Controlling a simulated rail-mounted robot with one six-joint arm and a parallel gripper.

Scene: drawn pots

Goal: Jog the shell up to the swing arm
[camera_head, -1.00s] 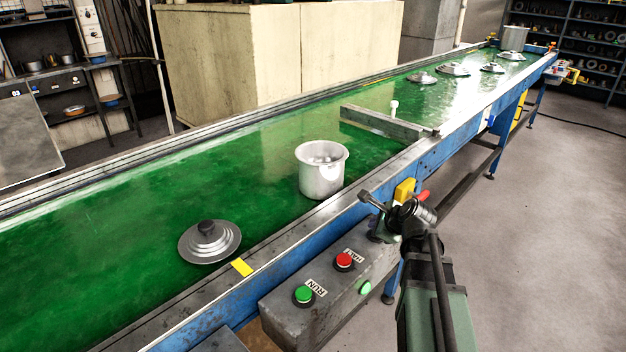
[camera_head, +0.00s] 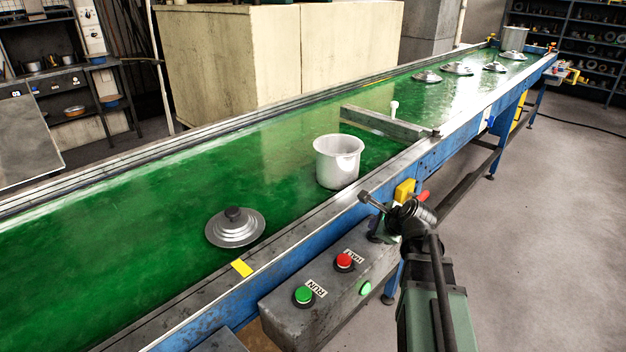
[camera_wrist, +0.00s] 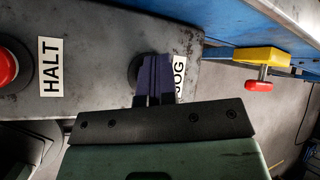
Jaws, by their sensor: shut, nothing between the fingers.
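The shell, a pale metal pot (camera_head: 339,165), stands upright on the green belt in the head view. The swing arm, a grey bar (camera_head: 385,124), lies across the belt beyond the pot, with a short strip of bare belt between them. My gripper shows in the wrist view (camera_wrist: 155,62), with its dark fingers shut and empty over the black button beside the JOG label (camera_wrist: 179,78). The fingertips hide part of that button, and they appear to be pressed on it. In the head view my wrist hides the button and fingers.
A lid with a black knob (camera_head: 235,228) lies on the belt behind the pot. A green RUN button (camera_head: 304,295) and a red HALT button (camera_head: 344,261) sit on the grey control box. Several lids and another pot (camera_head: 514,38) are at the far end.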

